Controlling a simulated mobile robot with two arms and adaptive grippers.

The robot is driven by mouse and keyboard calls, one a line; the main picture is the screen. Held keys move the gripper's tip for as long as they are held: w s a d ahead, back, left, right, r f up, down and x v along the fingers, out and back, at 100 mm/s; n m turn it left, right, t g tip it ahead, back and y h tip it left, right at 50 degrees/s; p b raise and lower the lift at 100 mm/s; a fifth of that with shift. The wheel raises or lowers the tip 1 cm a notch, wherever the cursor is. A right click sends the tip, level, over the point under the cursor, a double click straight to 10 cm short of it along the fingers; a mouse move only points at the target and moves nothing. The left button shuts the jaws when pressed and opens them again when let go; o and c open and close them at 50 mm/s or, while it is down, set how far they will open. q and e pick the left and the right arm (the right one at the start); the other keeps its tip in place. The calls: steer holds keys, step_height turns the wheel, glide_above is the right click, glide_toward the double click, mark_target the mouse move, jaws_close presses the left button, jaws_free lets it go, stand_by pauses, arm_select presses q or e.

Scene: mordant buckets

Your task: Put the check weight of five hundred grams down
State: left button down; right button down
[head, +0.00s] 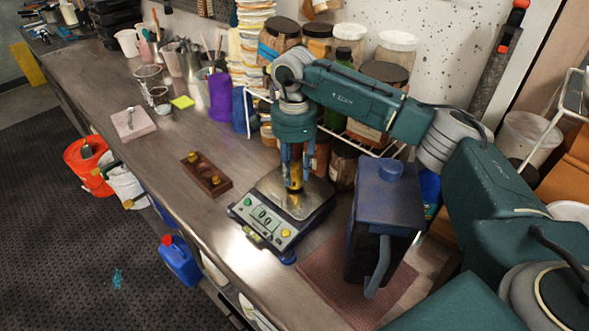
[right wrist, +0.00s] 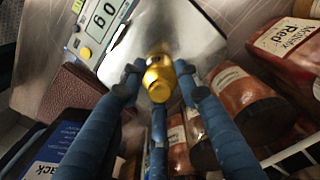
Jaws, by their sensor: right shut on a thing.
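The brass check weight (head: 295,184) is held upright by my right gripper (head: 293,172) over the steel pan of the bench scale (head: 272,229). In the right wrist view the weight (right wrist: 158,78) sits between the blue fingers of the gripper (right wrist: 158,85), which is shut on it, with the pan (right wrist: 190,40) beyond. I cannot tell whether its base touches the pan. A wooden weight block (head: 212,183) with small brass weights lies left of the scale. My left gripper is not in view.
A dark blue jug (head: 387,205) stands on a brown mat (head: 330,283) right of the scale. Jars crowd a white wire rack behind my right arm. A purple cup (head: 220,96) stands further back. The bench front beside the wooden block is clear.

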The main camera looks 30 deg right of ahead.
steer(key=shift+f, duration=0.4)
steer(key=shift+f, duration=0.1)
steer(key=shift+f, duration=0.1)
steer(key=c, duration=1.3)
jaws_free()
steer(key=shift+o, duration=0.2)
